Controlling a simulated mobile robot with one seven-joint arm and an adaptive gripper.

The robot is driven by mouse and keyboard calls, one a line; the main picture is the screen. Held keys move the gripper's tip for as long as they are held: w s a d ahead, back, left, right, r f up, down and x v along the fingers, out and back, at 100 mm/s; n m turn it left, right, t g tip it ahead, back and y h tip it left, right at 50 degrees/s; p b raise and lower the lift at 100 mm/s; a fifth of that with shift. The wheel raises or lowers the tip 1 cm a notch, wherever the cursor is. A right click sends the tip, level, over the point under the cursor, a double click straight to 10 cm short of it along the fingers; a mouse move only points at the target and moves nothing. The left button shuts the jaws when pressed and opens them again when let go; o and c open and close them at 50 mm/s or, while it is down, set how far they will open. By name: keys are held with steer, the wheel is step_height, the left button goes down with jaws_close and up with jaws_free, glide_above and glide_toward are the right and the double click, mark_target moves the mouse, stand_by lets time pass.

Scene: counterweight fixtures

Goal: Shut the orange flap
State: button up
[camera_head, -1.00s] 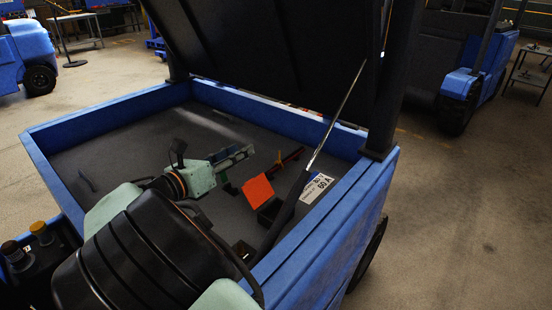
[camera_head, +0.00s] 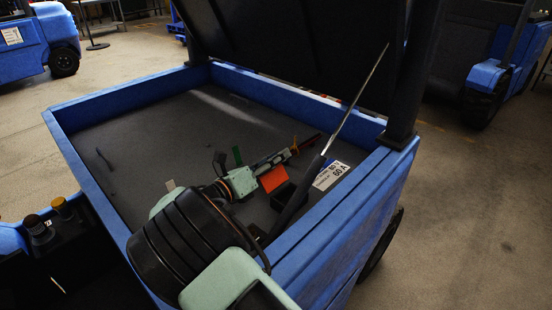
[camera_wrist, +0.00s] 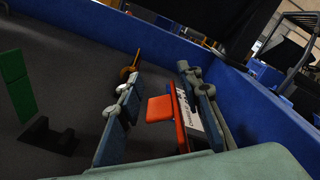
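The orange flap (camera_head: 273,179) is a small flat panel, raised at a tilt beside a black open box (camera_head: 285,196) on the grey floor of the blue bay. In the wrist view the flap (camera_wrist: 160,108) shows between my two fingers, with a bright orange-red strip along its right side. My gripper (camera_head: 281,158) reaches in from the left, just behind the flap in the picture. In the wrist view my gripper (camera_wrist: 158,72) has its fingers well apart and holds nothing. I cannot tell whether a finger touches the flap.
A green upright piece (camera_head: 237,155) stands left of my gripper. A dark red bar (camera_head: 310,142) lies beyond it. A black and silver strut (camera_head: 355,102) rises at the right beside a white label (camera_head: 331,175). Blue walls (camera_head: 290,100) enclose the bay under a raised dark lid (camera_head: 290,45).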

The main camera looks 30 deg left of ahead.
steer(key=shift+w, duration=0.1)
jaws_close()
steer(key=shift+a, duration=0.1)
stand_by(0.7)
